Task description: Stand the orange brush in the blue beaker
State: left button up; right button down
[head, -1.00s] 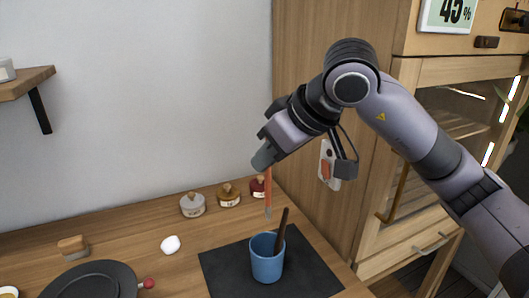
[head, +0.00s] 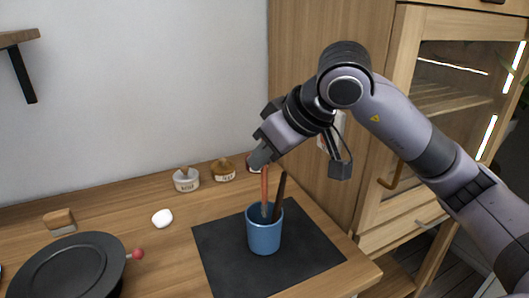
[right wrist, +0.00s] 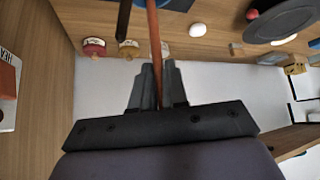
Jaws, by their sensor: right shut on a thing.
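The blue beaker (head: 264,234) stands upright on a dark mat (head: 215,262) on the wooden counter. A dark brown stick (head: 280,192) leans in it, towards the right. My right gripper (head: 260,158) is above the beaker and shut on the orange brush (head: 265,182). The brush hangs nearly upright, its lower end at or just inside the beaker's mouth; whether it touches the bottom is hidden. In the right wrist view the brush (right wrist: 154,35) runs out from between the fingers (right wrist: 158,85), beside the dark stick (right wrist: 124,25). My left gripper is not in view.
Small labelled jars (head: 187,180) stand along the wall behind the mat. A white lump (head: 162,218), a dark round pan (head: 70,268) with a red knob and a wooden block (head: 60,221) lie to the left. A wooden cabinet (head: 385,150) stands at the right.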

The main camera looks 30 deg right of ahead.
notch_tip(320, 180, down, 3)
jog(key=shift+r+b, duration=0.2)
jog(key=shift+b, duration=0.75)
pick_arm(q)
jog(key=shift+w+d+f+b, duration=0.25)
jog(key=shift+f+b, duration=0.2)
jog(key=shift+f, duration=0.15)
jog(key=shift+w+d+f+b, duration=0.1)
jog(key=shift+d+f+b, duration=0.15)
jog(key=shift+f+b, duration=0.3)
pick_arm(e)
jog(key=shift+f, duration=0.9)
jog(key=c, duration=1.1)
grip_release()
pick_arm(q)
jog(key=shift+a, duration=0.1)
pick_arm(e)
jog(key=shift+v, duration=3.65)
pick_arm(q)
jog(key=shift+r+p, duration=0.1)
jog(key=shift+p, duration=0.2)
pick_arm(e)
jog(key=shift+a, duration=0.1)
